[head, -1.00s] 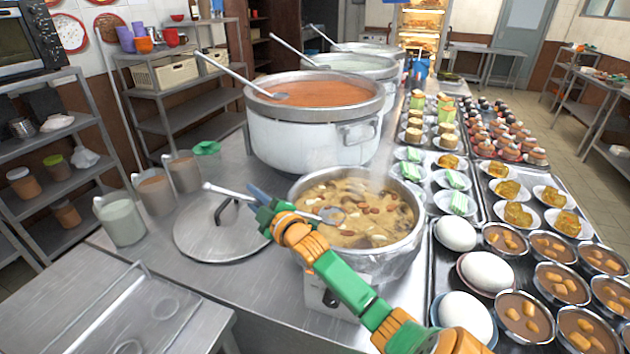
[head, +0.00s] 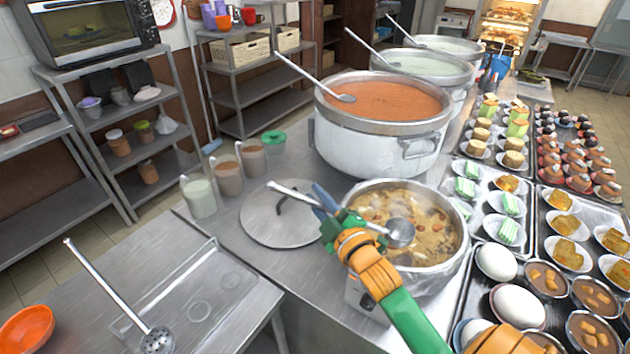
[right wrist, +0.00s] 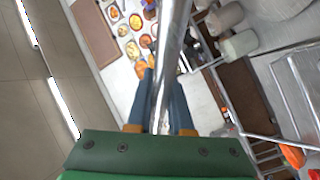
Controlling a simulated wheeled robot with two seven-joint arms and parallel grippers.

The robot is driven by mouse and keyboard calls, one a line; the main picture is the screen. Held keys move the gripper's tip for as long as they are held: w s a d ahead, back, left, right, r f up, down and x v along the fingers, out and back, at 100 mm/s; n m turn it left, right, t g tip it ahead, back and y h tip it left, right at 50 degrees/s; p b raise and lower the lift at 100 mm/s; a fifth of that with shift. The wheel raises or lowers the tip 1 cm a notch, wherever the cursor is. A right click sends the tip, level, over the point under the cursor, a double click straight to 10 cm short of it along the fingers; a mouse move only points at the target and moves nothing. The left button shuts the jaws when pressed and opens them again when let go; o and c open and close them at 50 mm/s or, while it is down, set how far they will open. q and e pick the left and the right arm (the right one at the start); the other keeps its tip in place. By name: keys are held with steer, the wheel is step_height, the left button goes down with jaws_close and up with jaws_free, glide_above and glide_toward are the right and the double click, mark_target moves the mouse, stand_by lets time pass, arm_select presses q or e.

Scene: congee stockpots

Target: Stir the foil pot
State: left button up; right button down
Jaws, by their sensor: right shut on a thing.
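The foil pot (head: 436,277) stands on a burner on the steel counter. It is full of brown soup with nuts and mushroom-like pieces. My right gripper (head: 326,204) is at the pot's left rim, shut on the handle of a steel ladle (head: 401,233). The ladle's bowl shows whole, over the middle of the soup; I cannot tell whether it touches the surface. In the right wrist view the ladle handle (right wrist: 172,55) runs between the two fingers (right wrist: 160,110). My left gripper does not show.
A flat lid (head: 280,222) lies left of the pot. A large pot of red soup (head: 380,150) stands behind it. Trays of eggs and small dishes (head: 500,285) are close on the right. A skimmer (head: 157,340) and an orange bowl (head: 27,328) are at front left.

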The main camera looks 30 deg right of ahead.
steer(key=shift+s+a+r, duration=0.25)
steer(key=shift+s+a, duration=0.05)
steer(key=shift+s, duration=0.25)
steer(key=shift+s+a+r, duration=0.25)
steer(key=shift+s+a, duration=0.05)
steer(key=shift+s, duration=0.2)
steer(key=w+d+r+m+h, duration=0.25)
steer(key=w+d, duration=0.25)
steer(key=d, duration=0.5)
steer(key=w+d+r+m+h, duration=0.2)
steer(key=w+d+m+h, duration=0.15)
steer(key=d, duration=0.75)
step_height(320, 180, down, 15)
steer(key=b, duration=1.3)
steer(key=shift+w+a+g+b, duration=0.2)
steer(key=shift+w+g+b, duration=0.1)
steer(key=shift+g, duration=0.1)
steer(key=shift+f, duration=0.1)
